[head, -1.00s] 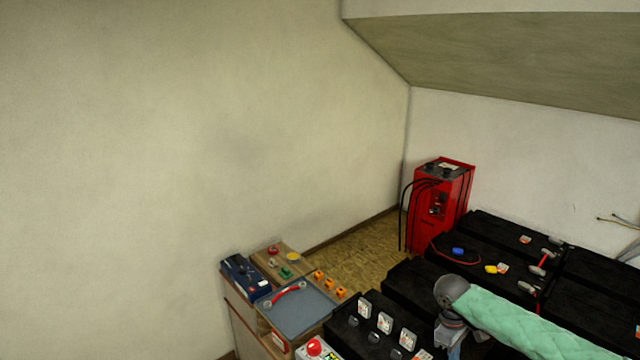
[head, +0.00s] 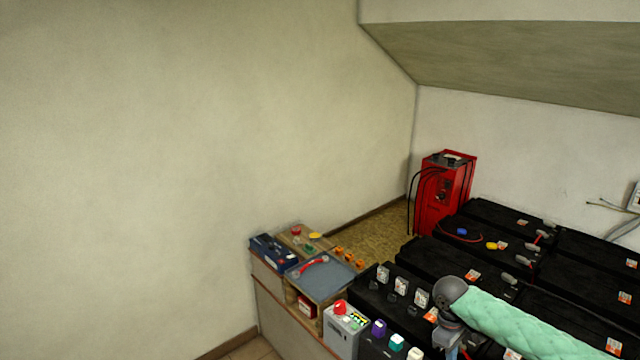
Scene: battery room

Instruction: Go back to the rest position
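My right arm (head: 530,325), in a mint-green quilted sleeve, comes in from the lower right of the head view. Its grey rounded joint (head: 449,291) is over the black batteries, and a blue-grey link hangs down from it to the bottom edge. The fingers of my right gripper are not visible; they are below the frame or hidden. My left arm and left gripper are not in view.
Black battery blocks (head: 440,262) fill the lower right. A red charger (head: 444,190) with black cables stands behind them. A wooden cabinet (head: 290,318) carries a grey tray (head: 335,275), a blue battery (head: 270,252) and small parts. Tiled floor (head: 252,349) shows at bottom left.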

